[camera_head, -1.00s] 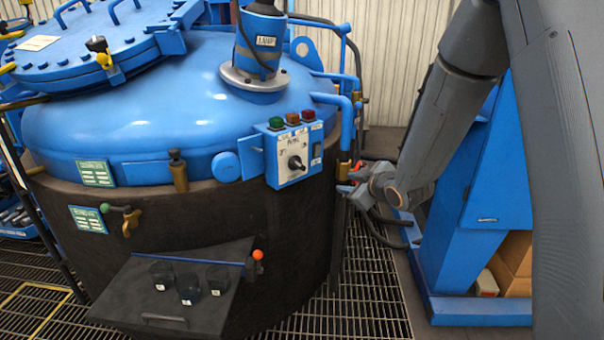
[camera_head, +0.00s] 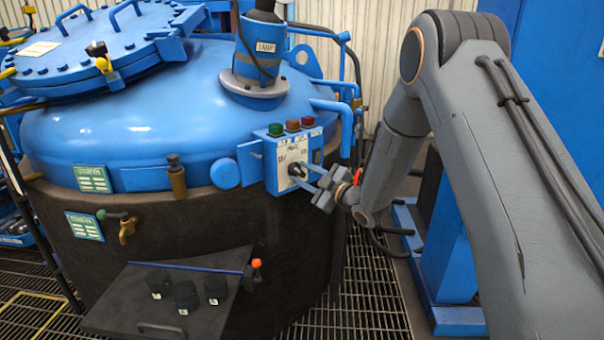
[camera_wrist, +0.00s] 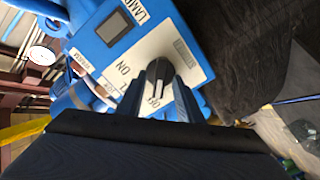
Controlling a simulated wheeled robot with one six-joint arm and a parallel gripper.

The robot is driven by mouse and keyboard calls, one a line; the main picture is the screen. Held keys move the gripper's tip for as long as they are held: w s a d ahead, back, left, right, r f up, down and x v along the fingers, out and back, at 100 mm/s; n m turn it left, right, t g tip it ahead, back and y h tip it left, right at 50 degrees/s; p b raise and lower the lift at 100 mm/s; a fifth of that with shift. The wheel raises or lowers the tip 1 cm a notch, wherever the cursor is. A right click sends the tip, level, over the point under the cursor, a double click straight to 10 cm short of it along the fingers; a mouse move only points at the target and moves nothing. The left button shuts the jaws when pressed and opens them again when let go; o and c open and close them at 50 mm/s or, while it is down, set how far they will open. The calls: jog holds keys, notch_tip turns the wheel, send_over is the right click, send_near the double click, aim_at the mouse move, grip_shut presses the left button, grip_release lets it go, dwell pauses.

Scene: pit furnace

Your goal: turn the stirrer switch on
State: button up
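The stirrer switch is a black rotary knob (camera_head: 297,170) on the pale front plate of a blue control box (camera_head: 272,178), at the furnace's right side. In the wrist view the knob (camera_wrist: 158,75) shows close up, with a light pointer line towards the picture's bottom and an ON label (camera_wrist: 122,68) to its left. My gripper (camera_head: 308,179) is at the box front, fingers pointing at the knob. In the wrist view my gripper (camera_wrist: 159,93) is open, one finger on each side of the knob, with gaps visible. Contact is not clear.
Green, brown-red and red lamps (camera_head: 291,126) sit on top of the box. A small display (camera_wrist: 113,28) is beside the plate. Blue pipes (camera_head: 335,104) and a blue cabinet (camera_head: 452,235) stand to the right.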

jog(key=shift+w+a, duration=0.35)
jog(key=shift+c, duration=0.5)
grip_shut()
